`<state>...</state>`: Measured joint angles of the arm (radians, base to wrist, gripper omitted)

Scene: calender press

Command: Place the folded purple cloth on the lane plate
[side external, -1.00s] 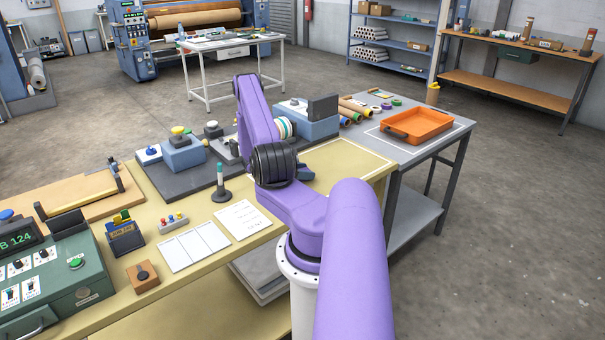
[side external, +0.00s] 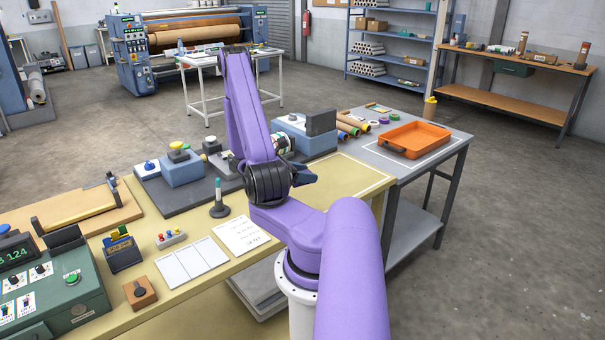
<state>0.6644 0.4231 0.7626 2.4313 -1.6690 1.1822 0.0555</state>
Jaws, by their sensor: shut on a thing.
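My gripper (side external: 303,175) shows only in part, as dark blue pieces just right of my arm's black joint. It is over the yellow bench near its right end. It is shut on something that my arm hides. I cannot make out the folded purple cloth anywhere; the purple surfaces I see are my arm. I cannot tell for sure which surface is the lane plate. A dark grey plate (side external: 165,198) carries blue blocks and knobs behind my arm. A white-outlined area (side external: 350,177) on the bench's right end shows bare.
An orange tray (side external: 414,139) stands on the grey side table at right, beside several rolls (side external: 350,130). A pen stand (side external: 219,207), white sheets (side external: 192,261) and a green control box (side external: 65,290) occupy the bench left of my arm.

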